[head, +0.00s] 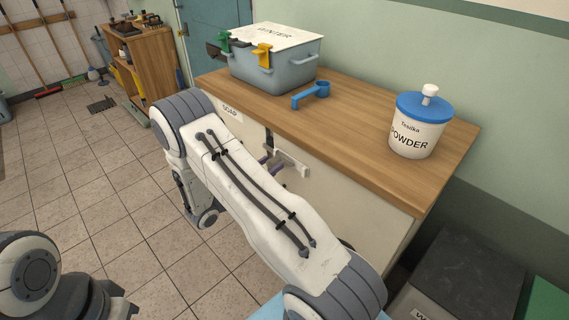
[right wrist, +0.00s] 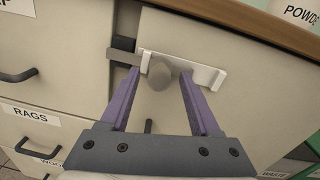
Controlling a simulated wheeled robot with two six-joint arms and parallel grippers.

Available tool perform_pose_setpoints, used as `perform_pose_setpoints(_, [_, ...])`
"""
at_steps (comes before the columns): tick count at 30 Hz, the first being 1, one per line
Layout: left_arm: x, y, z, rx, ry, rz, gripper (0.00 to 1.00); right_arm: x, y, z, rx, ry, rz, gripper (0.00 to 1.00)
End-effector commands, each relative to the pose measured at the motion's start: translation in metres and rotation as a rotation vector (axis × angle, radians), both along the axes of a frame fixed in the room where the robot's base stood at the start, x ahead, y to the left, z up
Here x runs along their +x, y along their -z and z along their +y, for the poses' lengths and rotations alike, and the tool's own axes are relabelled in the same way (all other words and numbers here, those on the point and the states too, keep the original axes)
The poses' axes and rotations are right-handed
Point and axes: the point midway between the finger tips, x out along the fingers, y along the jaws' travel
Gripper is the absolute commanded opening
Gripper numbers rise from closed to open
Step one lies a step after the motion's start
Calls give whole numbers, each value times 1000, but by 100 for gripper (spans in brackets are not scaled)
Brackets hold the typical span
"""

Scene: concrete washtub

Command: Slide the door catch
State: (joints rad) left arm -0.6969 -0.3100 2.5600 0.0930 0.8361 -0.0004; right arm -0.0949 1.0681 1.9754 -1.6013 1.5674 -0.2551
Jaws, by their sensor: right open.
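The door catch (right wrist: 205,75) is a pale plate on a cream cabinet door, with a grey bar running left to a dark bracket (right wrist: 122,50) and a round grey knob (right wrist: 160,76) in front. In the right wrist view my right gripper (right wrist: 162,82) is open, its two purple fingers standing apart with the knob between their tips. I cannot tell whether either finger touches it. My left gripper is not in view.
Drawers with dark handles (right wrist: 38,150) lie left of the catch. A dark-topped box (head: 465,275) stands at the right.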

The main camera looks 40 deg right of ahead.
Motion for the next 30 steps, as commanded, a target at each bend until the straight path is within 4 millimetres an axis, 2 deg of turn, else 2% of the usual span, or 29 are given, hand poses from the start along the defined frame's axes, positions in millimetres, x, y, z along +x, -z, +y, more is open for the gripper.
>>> perform_pose_setpoints(19, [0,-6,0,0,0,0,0,-6,-1,52,-1,-2,0,63])
perform_pose_setpoints(30, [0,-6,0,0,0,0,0,-8,0,59,-1,0,0,63])
